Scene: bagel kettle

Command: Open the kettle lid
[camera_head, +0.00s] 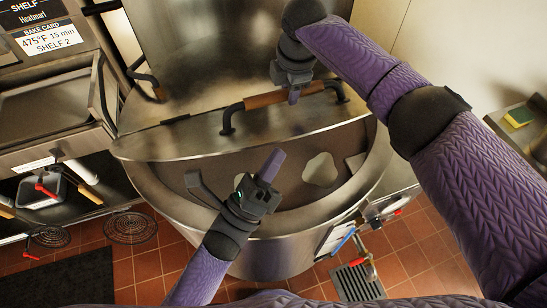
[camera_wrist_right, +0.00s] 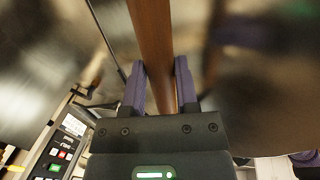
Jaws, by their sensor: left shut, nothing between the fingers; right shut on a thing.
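The large round steel kettle (camera_head: 290,245) stands in the middle of the head view. Its steel lid (camera_head: 185,143) is partly raised at the front, and the kettle's interior shows below the lid's edge. The lid has a handle with a brown wooden grip (camera_head: 258,100). My right gripper (camera_head: 293,96) is shut on this grip; the grip (camera_wrist_right: 153,45) runs between its fingers (camera_wrist_right: 160,85) in the right wrist view. My left gripper (camera_head: 271,164) is shut and empty over the kettle's front opening, below the lid.
A steel counter with a tray (camera_head: 55,110) stands at the left. A control panel (camera_wrist_right: 58,150) shows in the right wrist view. A side table with a sponge (camera_head: 518,117) is at the right. Tiled floor (camera_head: 150,265) lies in front.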

